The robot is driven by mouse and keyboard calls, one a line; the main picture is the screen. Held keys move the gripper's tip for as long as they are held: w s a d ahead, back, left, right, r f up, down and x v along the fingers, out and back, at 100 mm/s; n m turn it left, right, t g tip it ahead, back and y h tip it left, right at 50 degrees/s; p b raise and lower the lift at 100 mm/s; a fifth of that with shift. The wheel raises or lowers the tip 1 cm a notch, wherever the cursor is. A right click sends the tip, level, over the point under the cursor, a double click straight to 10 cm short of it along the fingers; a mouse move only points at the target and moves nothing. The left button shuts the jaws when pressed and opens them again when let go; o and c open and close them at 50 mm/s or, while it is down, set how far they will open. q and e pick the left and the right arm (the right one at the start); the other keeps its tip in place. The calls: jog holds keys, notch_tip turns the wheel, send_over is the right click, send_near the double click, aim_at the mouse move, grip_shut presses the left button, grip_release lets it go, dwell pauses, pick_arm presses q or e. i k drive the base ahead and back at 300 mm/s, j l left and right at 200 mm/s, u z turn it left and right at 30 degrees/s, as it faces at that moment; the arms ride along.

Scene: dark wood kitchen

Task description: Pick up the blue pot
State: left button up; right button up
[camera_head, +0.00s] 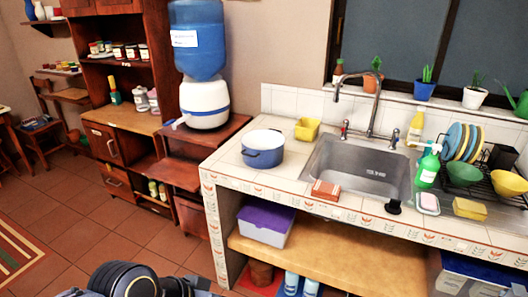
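The blue pot (263,158) stands upright on the left part of the tiled counter, left of the sink. It has a pale top and small handles at its sides. Nothing blocks my view of its front. Dark and grey parts of my own body show at the bottom edge, left of the middle, well below and in front of the counter. I see no fingertips of either gripper.
A water dispenser (204,104) stands to the left. Floor (130,235) is open in front.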

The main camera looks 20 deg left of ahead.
aim_at(262, 148)
jog(key=i+j, duration=0.25)
jog(key=j, duration=0.2)
jog(key=i+j, duration=0.25)
jog(key=j, duration=0.2)
jog(key=i+j, duration=0.25)
jog(key=j, duration=0.15)
jog(key=i+j, duration=0.25)
jog(key=j, duration=0.2)
jog(key=i+j, duration=0.25)
jog(key=j, duration=0.2)
jog(key=i+j, duration=0.25)
jog(key=j, duration=0.2)
